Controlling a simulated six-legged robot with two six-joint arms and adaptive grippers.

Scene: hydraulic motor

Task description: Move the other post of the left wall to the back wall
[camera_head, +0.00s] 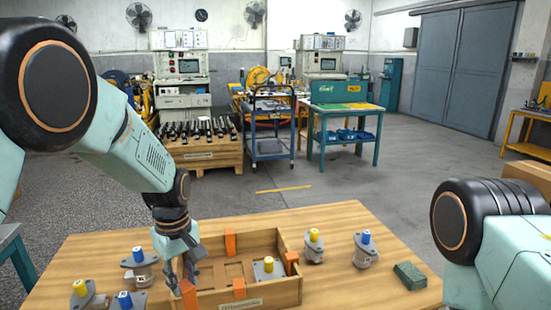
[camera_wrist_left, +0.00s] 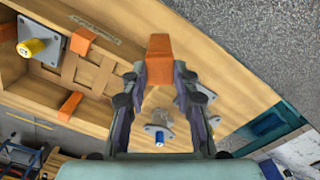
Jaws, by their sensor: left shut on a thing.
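The open wooden box (camera_head: 270,296) stands on the table, with orange posts on its walls. My left gripper (camera_head: 181,278) is over the box's front left corner, pointing down. It is shut on an orange post (camera_head: 188,294), which also shows between the fingertips in the left wrist view (camera_wrist_left: 160,47). I cannot tell whether this post is clear of the wall. Another orange post (camera_head: 230,243) is on the back wall, one (camera_head: 239,288) on the front wall and one (camera_head: 291,258) by the right wall. My right gripper is out of view.
A grey motor with a yellow cap (camera_head: 268,267) sits inside the box's right part. Several capped motors stand around the box, one (camera_head: 140,265) close to its left and two (camera_head: 313,247) (camera_head: 365,252) to its right. A dark green block (camera_head: 410,275) lies at the right.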

